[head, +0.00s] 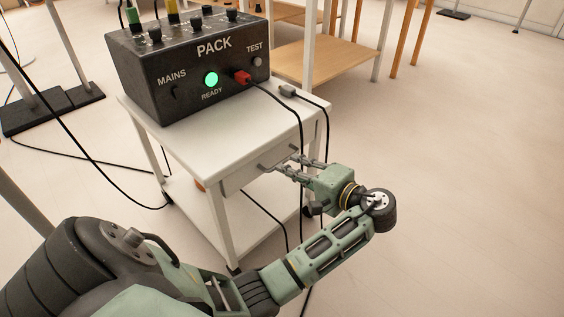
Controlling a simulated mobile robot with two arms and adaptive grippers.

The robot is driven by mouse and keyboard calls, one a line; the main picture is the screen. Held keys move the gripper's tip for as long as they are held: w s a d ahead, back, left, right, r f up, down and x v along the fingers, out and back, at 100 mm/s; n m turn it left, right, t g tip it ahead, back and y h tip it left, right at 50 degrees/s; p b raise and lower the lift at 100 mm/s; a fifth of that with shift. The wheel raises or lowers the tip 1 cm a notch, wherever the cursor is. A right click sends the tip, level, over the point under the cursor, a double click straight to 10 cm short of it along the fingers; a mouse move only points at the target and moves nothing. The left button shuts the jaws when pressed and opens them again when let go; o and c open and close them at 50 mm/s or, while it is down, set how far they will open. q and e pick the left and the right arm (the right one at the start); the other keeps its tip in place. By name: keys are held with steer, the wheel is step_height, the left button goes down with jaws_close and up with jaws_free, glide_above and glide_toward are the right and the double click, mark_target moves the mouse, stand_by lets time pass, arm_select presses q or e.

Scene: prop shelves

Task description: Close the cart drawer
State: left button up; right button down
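A white cart (226,224) stands in the middle of the head view. Its drawer (238,176) is just under the cart's top, on the side facing my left arm. The drawer front looks close to flush with the cart frame, but I cannot tell whether a small gap is left. My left gripper (279,159) is at the right part of the drawer front. Its two fingers are spread apart, with the tips at or very near the front. I see nothing held between them. The drawer handle cannot be made out. My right gripper is not in view.
Black cables hang down the cart's sides. Wooden shelves (325,57) stand behind. The floor at right is clear.

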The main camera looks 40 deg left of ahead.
arm_select(q)
steer(key=v, duration=0.6)
steer(key=shift+d, duration=0.25)
steer(key=shift+w, duration=0.1)
